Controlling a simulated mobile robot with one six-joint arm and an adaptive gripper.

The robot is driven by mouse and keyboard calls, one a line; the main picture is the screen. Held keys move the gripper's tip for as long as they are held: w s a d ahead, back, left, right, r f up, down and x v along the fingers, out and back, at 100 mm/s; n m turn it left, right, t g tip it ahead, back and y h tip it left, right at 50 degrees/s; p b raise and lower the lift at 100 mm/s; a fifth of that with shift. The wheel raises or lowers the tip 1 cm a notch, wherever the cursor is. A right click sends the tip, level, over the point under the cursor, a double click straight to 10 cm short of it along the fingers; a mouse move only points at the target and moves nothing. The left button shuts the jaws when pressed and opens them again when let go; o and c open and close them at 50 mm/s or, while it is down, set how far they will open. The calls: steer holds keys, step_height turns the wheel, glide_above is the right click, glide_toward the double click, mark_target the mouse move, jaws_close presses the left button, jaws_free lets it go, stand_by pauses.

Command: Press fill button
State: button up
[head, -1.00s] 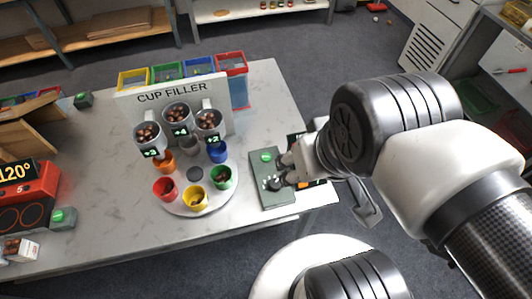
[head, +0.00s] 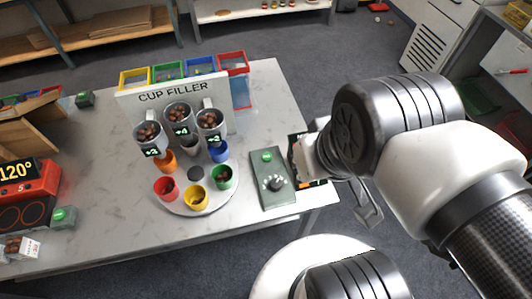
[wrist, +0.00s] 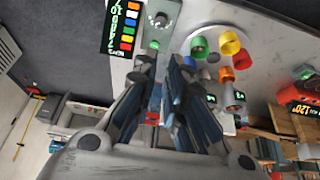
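The green-grey control box (head: 270,196) lies flat at the right end of the table. It has a round green button (head: 266,156) at its far end and a dark knob (head: 276,183) nearer me. In the wrist view, the button (wrist: 153,44) shows between and just beyond the fingertips, with the knob (wrist: 161,20) above it. My gripper (wrist: 165,62) has a gap between its fingers and nothing in it. It appears apart from the button. In the head view, my wrist hides the gripper, to the right of the box.
The cup filler (head: 180,95) stands left of the box with several chestnut-filled cups. A round white turntable (head: 178,206) before it bears coloured cups. A dark sign (wrist: 122,26) with colour squares lies beside the box.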

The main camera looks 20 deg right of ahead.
jaws_close()
stand_by(1.1)
steer(key=w+d+f+m+t+p, duration=0.1)
steer(key=w+f+m+p, duration=0.2)
steer(key=w+m, duration=0.55)
steer(key=w+d+f+m+t+p, duration=0.15)
steer(key=w+f+m, duration=0.25)
steer(key=w, duration=0.9)
steer(key=w+a+f+m+t+y+p, duration=0.1)
steer(key=w+f+m+p, duration=0.1)
steer(key=f+m, duration=0.4)
steer(key=w+a+f+m+t+p, duration=0.1)
steer(key=w+a+f+m+p, duration=0.1)
steer(key=f+m, duration=0.4)
step_height(320, 180, down, 4)
steer(key=shift+w+a+f+y+p, duration=0.2)
steer(key=shift+w+y+p, duration=0.2)
steer(key=shift+p, duration=0.3)
